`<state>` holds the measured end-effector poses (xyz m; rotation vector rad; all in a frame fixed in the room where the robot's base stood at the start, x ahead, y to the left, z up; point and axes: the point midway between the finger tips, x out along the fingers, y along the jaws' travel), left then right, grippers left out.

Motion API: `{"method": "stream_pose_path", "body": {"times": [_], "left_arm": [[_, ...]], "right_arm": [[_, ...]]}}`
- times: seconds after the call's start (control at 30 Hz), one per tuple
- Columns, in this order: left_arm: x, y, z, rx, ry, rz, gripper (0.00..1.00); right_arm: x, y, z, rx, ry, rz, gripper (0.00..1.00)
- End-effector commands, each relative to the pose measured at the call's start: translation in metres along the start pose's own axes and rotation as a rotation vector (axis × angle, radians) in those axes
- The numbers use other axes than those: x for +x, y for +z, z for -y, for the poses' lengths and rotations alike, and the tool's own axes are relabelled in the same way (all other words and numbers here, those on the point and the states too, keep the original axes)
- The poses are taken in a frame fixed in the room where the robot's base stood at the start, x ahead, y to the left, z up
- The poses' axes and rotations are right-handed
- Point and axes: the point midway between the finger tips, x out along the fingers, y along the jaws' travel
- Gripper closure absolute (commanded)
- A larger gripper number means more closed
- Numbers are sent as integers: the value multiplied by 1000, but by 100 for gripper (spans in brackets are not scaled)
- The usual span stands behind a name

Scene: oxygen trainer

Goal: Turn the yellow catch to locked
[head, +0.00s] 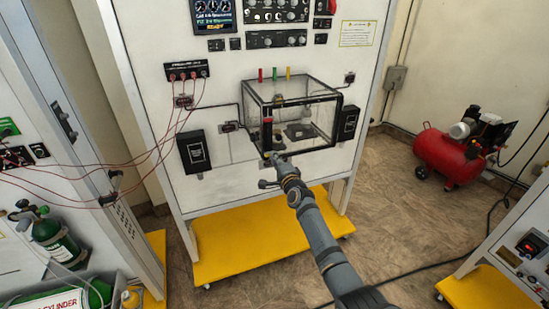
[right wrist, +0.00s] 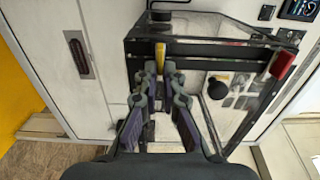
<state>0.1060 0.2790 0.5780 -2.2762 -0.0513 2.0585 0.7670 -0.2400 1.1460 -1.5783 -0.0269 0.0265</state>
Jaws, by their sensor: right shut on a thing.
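The yellow catch (right wrist: 160,56) is a narrow yellow bar at the front edge of the clear, black-framed box (head: 313,97). My right gripper (right wrist: 160,73) is shut on the catch's near end, with a fingertip on each side. In the head view my right gripper (head: 272,159) is at the lower front corner of the box, and only a small bit of yellow shows there. The fingers hide part of the catch, and I cannot read any lock marking. My left gripper does not show in either view.
Red, green and yellow posts stand on top of the box. A black box (head: 194,154) is on the panel to the left, with red cables (head: 176,115) above it. A yellow base (head: 235,250) lies below. A red compressor (head: 445,157) stands on the floor at right.

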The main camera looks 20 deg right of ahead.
Motion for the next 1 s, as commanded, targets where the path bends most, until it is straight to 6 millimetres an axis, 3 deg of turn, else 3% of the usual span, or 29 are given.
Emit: {"method": "stream_pose_path", "body": {"times": [0.53, 0.57, 0.7, 1.0], "left_arm": [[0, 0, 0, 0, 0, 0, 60], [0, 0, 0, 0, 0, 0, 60], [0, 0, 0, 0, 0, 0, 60], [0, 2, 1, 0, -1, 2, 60]], "right_arm": [[0, 0, -1, 24, 1, 0, 100], [0, 0, -1, 24, 1, 0, 91], [0, 0, -1, 23, 1, 0, 72], [-1, 0, -1, 23, 0, 0, 71]]}}
